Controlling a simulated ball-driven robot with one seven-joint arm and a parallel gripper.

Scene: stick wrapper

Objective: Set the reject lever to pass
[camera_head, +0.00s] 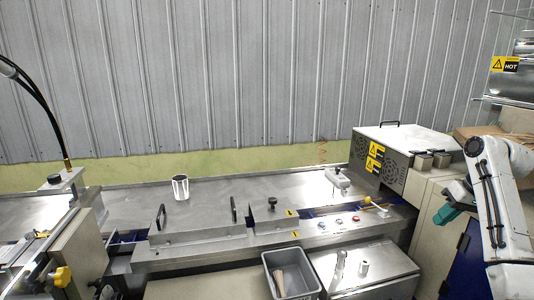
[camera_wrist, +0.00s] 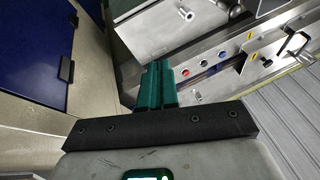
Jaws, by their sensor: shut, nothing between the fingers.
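A small lever with a yellow-tipped handle (camera_head: 372,202) stands at the right end of the machine's front rail, near the blue channel; it looks like the reject lever, but its setting is too small to read. My gripper (camera_head: 446,214) with teal fingers is to the right of the lever, apart from it, in front of the beige cabinet. In the wrist view the gripper (camera_wrist: 157,72) shows its teal fingers shut together with nothing held. I cannot pick out the lever in the wrist view.
Red and blue buttons (camera_head: 338,219) sit on the rail left of the lever. A grey bin (camera_head: 268,262) and a metal box (camera_head: 395,268) stand in front. A vented housing (camera_head: 405,150) rises behind. A blue panel (camera_wrist: 35,60) shows in the wrist view.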

